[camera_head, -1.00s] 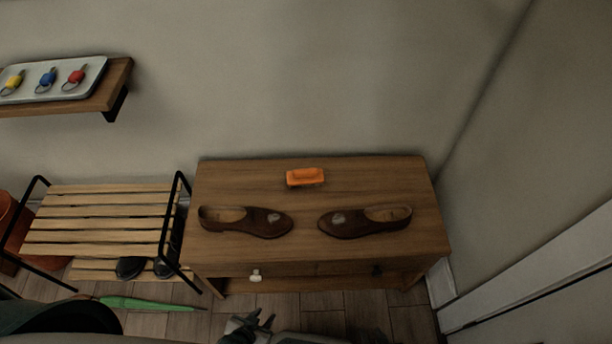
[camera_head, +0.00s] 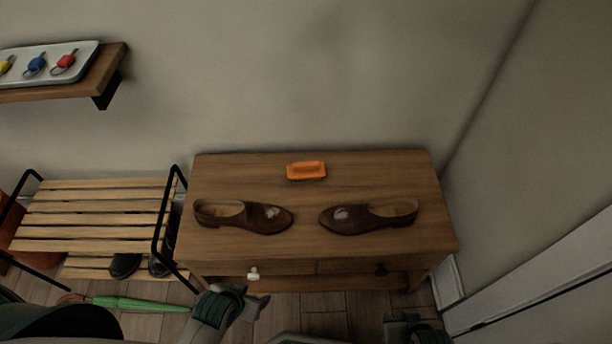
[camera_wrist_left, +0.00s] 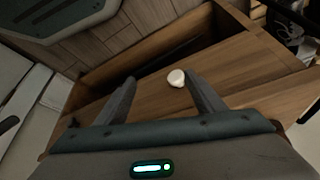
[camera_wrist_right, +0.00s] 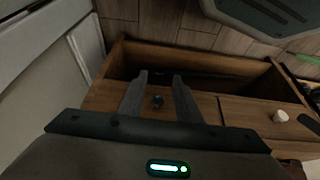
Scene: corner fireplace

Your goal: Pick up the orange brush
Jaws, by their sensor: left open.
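The orange brush (camera_head: 306,170) lies on the wooden cabinet top (camera_head: 240,175), near its back edge and the wall. My left gripper (camera_head: 254,298) is in front of the cabinet at the lower middle, well short of the brush. Its fingers are apart and empty in the left wrist view (camera_wrist_left: 160,80); a white drawer knob (camera_wrist_left: 176,78) shows near the tips. My right gripper (camera_head: 408,328) is at the lower right. Its fingers are apart in the right wrist view (camera_wrist_right: 159,78), with a dark knob (camera_wrist_right: 157,101) seen between them. Neither wrist view shows the brush.
Two brown shoes, a left one (camera_head: 243,216) and a right one (camera_head: 368,216), lie in front of the brush. A slatted rack (camera_head: 90,215) stands left, with a green umbrella (camera_head: 140,303) on the floor. A wall shelf (camera_head: 108,75) is upper left.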

